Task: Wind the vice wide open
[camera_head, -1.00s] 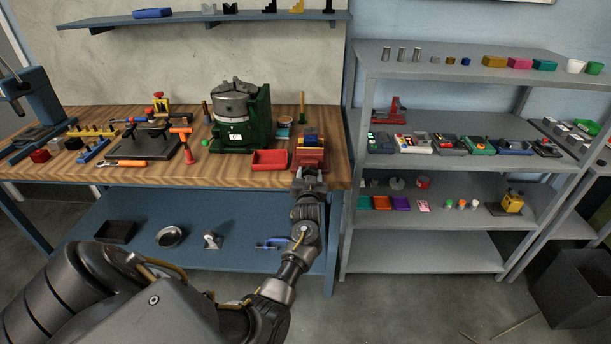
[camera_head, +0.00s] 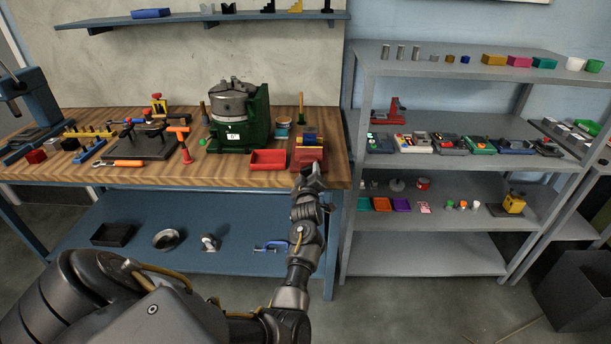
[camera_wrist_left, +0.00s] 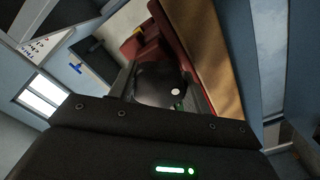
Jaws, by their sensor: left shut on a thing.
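The red vice (camera_head: 309,158) stands at the right end of the wooden bench, near its front edge. A blue and yellow piece (camera_head: 310,139) shows at its top. My left gripper (camera_head: 310,168) is at the vice's front, where the wrist hides part of it. In the left wrist view the red vice body (camera_wrist_left: 200,38) runs past the fingers. A dark rounded part with a pale spot (camera_wrist_left: 160,86), seemingly the vice's handle, sits between the fingers, which are shut on it. My right gripper is not in view.
A red tray (camera_head: 268,161) lies just left of the vice, with a green machine (camera_head: 237,117) behind it. A grey shelf unit (camera_head: 432,246) stands to the right of the bench. A blue lower shelf (camera_head: 130,210) runs under the bench.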

